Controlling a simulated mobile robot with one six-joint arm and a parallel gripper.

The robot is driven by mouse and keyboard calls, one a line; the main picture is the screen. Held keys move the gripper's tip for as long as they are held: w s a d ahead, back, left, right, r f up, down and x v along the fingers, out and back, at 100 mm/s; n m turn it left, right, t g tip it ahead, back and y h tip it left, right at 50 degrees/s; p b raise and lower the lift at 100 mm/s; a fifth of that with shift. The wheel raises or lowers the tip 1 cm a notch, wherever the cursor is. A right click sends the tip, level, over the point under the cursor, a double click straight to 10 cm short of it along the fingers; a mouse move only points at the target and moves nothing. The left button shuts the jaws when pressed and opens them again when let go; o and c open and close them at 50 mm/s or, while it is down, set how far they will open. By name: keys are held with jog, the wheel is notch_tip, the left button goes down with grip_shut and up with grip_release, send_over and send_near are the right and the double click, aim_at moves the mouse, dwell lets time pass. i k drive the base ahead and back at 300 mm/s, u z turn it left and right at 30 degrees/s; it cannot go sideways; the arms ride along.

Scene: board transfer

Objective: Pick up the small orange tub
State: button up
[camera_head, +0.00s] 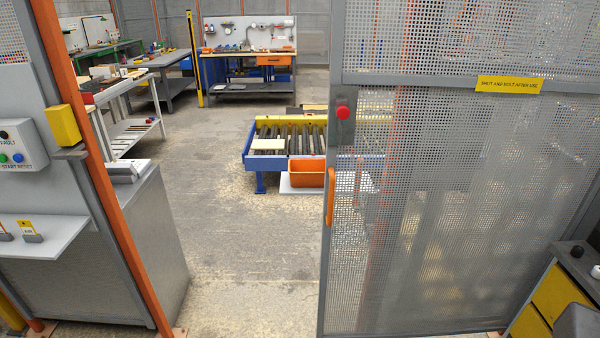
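An orange tub (306,174) stands on a low white surface (300,190) at the front of the roller conveyor, left of the mesh gate's edge. The gate may cover its right end. A second orange container (274,60) shows at the far workbench; I cannot tell which is the small tub. My gripper is not in view, so nothing shows as held.
The mesh gate (440,220) with an orange handle (330,197) blocks the right side. An orange post (105,180) and grey cabinet (150,240) stand left. Between them, clear concrete floor (230,220) leads towards the blue-framed roller conveyor (262,162) and workbenches.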

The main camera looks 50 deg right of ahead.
aim_at(310, 173)
jog(key=i, duration=1.05)
jog(key=u, duration=0.35)
